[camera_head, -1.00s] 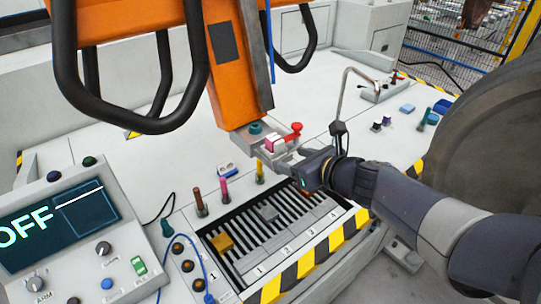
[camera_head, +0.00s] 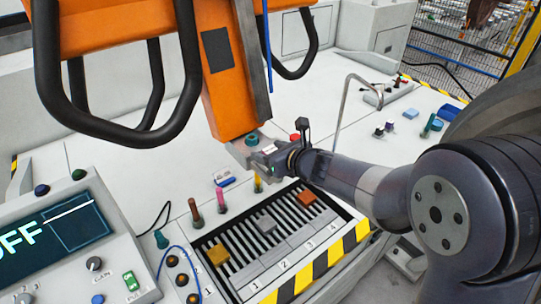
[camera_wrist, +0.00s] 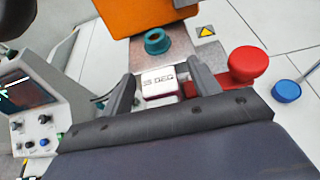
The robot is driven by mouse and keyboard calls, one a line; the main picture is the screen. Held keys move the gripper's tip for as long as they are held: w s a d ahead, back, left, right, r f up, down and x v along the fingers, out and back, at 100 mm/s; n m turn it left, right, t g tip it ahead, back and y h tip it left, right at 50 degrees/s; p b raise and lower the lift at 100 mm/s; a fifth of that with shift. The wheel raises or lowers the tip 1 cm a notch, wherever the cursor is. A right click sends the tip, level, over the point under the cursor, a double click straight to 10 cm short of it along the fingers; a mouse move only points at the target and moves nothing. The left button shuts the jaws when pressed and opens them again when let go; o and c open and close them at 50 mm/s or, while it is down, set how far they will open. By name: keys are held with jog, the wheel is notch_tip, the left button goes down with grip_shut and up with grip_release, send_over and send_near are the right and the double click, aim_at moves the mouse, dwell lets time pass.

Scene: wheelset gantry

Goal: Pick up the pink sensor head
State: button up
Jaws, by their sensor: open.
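The pink sensor head (camera_wrist: 160,87) shows in the wrist view as a small box with a pale, lettered top and pink sides. It sits at the grey metal plate (camera_wrist: 178,56) below the orange gantry column. My gripper (camera_wrist: 161,75) is open, with one dark finger on each side of the head. A narrow gap shows on both sides, and the head's near lower part is hidden by my gripper body. In the head view my gripper (camera_head: 262,155) is at the column's foot and largely hides the head.
A red knob (camera_wrist: 247,65) stands close to the right finger, and a teal knob (camera_wrist: 157,41) stands just beyond the head. The orange column (camera_head: 220,80) rises above. A slotted tray (camera_head: 288,246) with several coloured blocks lies in front.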

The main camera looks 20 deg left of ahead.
jog(key=shift+c, duration=0.2)
jog(key=c, duration=1.1)
jog(key=shift+o, duration=0.2)
jog(key=shift+r, duration=0.1)
